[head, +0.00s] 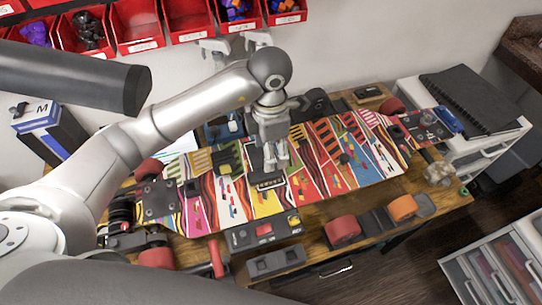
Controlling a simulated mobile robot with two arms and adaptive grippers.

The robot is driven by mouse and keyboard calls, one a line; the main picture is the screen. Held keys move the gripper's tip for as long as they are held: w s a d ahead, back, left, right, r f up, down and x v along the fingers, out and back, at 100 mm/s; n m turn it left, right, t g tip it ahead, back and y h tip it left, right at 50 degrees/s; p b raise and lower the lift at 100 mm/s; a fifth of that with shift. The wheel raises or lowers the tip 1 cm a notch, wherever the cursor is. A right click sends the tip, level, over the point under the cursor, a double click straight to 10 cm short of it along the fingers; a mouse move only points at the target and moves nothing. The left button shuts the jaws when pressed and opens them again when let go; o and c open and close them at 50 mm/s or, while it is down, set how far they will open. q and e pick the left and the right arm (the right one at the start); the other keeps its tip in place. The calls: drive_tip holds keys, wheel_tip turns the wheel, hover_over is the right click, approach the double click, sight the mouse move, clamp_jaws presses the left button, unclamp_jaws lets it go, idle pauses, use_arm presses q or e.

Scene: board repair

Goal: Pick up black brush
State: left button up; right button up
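My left gripper (276,163) points down over the middle of a colourful skateboard deck (325,185) on the wooden workbench. Its two fingers look slightly apart, and I see nothing clearly held between them. A small dark object with a pale lower edge, which looks like the black brush (267,181), lies on the deck just below the fingertips. Whether the fingers touch it I cannot tell. My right gripper is not in view.
Red bins (135,25) line the wall at the back. A blue-and-black box (48,130) stands at left. A black notebook (470,98) lies on the white drawer unit at right.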

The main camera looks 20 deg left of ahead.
sight(267, 174)
use_arm(q)
drive_tip(key=f, duration=0.1)
drive_tip(key=s+f+p, duration=0.1)
drive_tip(key=f, duration=0.1)
drive_tip(key=shift+s+f, duration=0.1)
drive_tip(key=shift+f, duration=0.6)
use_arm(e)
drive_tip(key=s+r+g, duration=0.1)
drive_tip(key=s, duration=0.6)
use_arm(q)
drive_tip(key=shift+a+f, duration=0.1)
drive_tip(key=shift+f, duration=0.15)
drive_tip(key=f, duration=0.1)
drive_tip(key=f+p, duration=0.2)
drive_tip(key=f, duration=0.1)
drive_tip(key=shift+w+a, duration=0.2)
drive_tip(key=shift+a, duration=0.15)
drive_tip(key=shift+f+p, duration=0.3)
drive_tip(key=shift+f, duration=0.25)
drive_tip(key=shift+c, duration=0.9)
drive_tip(key=c, duration=0.7)
drive_tip(key=shift+c, duration=1.2)
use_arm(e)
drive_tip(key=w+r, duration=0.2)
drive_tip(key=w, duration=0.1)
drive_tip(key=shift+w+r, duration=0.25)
